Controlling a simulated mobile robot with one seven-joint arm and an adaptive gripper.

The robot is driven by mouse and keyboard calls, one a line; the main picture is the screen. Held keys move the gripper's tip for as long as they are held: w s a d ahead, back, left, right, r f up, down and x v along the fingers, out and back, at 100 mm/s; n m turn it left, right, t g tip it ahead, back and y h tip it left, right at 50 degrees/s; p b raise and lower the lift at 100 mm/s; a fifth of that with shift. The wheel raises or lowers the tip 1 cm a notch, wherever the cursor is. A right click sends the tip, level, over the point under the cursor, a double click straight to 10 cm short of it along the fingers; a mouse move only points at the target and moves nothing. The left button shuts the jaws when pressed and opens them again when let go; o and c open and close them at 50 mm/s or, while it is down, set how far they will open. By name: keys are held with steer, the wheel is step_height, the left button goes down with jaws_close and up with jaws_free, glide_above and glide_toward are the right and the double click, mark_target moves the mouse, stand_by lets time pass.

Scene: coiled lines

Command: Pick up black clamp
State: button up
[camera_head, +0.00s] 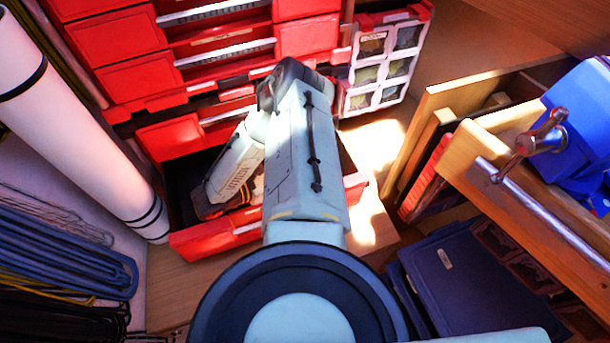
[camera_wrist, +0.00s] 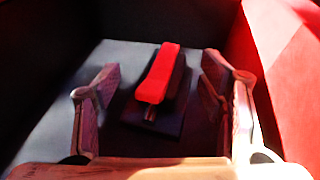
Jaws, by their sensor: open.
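A black clamp with a red bar on top (camera_wrist: 160,78) lies on the grey floor of a drawer in the wrist view. Its dark body sits under and beside the red bar, and a small metal pin shows at its near end. My gripper (camera_wrist: 163,88) is open, with one finger on each side of the clamp and visible gaps to both. In the head view my arm reaches down into the open red drawer (camera_head: 225,238); the clamp is hidden there behind the arm and drawer front.
Dark and red drawer walls (camera_wrist: 275,60) stand close around my gripper. Red drawers (camera_head: 210,35) are stacked above the open one. A white tube (camera_head: 85,130) leans at the left. A wooden board with a vise handle (camera_head: 535,140) stands at the right.

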steer(key=shift+w+d+f, duration=0.2)
steer(key=shift+w+d, duration=0.15)
steer(key=shift+d, duration=0.15)
steer(key=shift+c, duration=0.5)
jaws_close()
steer(key=shift+r, duration=0.1)
